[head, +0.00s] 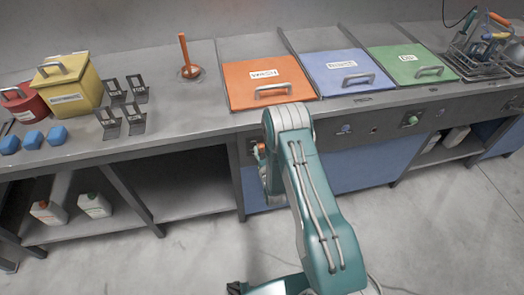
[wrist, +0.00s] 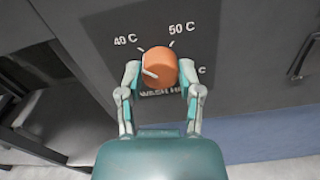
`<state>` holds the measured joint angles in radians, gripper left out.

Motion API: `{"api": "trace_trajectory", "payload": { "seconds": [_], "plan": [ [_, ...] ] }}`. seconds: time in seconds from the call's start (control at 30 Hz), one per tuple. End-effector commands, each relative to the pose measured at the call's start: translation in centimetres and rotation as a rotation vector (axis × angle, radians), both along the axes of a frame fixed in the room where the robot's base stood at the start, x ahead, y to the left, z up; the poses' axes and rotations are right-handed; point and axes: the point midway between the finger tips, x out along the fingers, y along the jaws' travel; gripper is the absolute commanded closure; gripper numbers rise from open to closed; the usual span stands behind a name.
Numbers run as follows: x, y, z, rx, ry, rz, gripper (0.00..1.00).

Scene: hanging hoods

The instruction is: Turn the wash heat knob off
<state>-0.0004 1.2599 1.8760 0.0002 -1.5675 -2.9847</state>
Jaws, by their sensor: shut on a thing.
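The wash heat knob (wrist: 161,62) is an orange dial on the dark front panel, seen large in the wrist view. Its white pointer line is toward the lower left. "40 C" and "50 C" marks stand above it; another mark ending in "C" at right is partly hidden by a finger. The "WASH HE..." label below is partly covered. My gripper (wrist: 160,74) is shut on the knob, one finger on each side. In the head view the knob (head: 261,151) shows as a small orange bit beside my arm, which hides most of the gripper.
Above the panel, the counter holds an orange WASH lid (head: 262,92), a blue lid (head: 335,82) and a green lid (head: 405,70). Other knobs (head: 410,120) sit farther right on the panel. An open shelf (head: 180,190) is at left below the counter.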

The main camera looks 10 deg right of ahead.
Motion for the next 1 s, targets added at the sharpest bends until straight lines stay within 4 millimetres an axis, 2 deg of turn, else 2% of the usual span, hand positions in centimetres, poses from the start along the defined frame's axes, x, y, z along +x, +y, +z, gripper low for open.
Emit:
{"api": "trace_trajectory", "payload": {
  "seconds": [0.03,0.2,0.23,0.3,0.77,0.87,1.0],
  "plan": [
    [-0.4,0.1,-0.6,0.000,0.019,0.004,1.00],
    [-0.4,0.1,-0.6,0.001,0.019,0.004,1.00],
    [-0.4,0.1,-0.6,0.001,0.019,0.004,0.49],
    [-0.3,0.1,-0.6,0.001,0.018,0.004,0.19],
    [-0.5,0.0,-0.1,0.001,0.005,0.000,0.19],
    [-1.7,0.0,-0.2,0.001,0.007,0.000,0.19],
    [-4.6,0.1,-0.2,0.001,0.009,0.000,0.19]
  ]
}}
